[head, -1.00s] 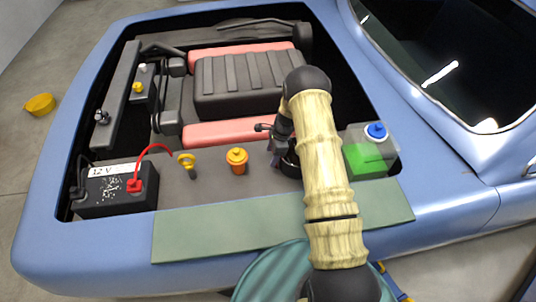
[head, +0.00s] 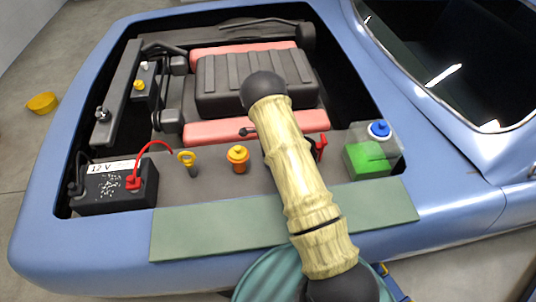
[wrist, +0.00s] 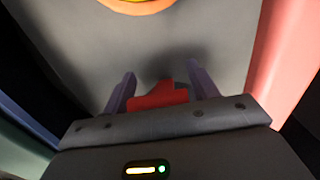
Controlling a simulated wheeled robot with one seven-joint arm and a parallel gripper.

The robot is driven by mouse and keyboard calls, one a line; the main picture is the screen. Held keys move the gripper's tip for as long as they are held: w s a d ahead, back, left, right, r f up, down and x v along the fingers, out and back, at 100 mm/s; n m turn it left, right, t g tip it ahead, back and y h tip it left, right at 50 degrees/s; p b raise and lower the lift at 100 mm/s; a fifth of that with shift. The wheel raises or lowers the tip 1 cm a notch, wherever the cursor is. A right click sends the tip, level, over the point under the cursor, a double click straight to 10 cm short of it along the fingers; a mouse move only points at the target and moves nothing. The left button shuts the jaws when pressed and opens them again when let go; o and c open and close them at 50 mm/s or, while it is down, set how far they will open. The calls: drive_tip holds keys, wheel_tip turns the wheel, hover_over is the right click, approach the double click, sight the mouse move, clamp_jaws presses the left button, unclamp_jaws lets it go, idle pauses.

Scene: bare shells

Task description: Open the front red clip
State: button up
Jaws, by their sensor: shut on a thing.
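A red piece (wrist: 160,96), which looks like a clip, lies between the two purple fingers of my gripper (wrist: 162,92) in the wrist view. My gripper is shut on it, low over the grey bay floor. How the piece is fixed is hidden.
An orange cap (head: 238,158) is left of my arm and shows at the top of the wrist view (wrist: 140,4). A yellow dipstick handle (head: 187,158), a battery (head: 112,187) and a blue-capped green reservoir (head: 370,158) stand nearby. A pink-red cover (head: 225,132) lies behind. The green mat (head: 205,235) is clear.

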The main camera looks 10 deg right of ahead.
drive_tip(key=shift+a, duration=0.15)
drive_tip(key=o, duration=1.3)
drive_tip(key=shift+r, duration=0.5)
wheel_tip(320, 180, up, 16)
drive_tip(key=b, duration=0.3)
drive_tip(key=shift+r+b, duration=0.15)
drive_tip(key=shift+b, duration=0.2)
drive_tip(key=shift+d, duration=0.2)
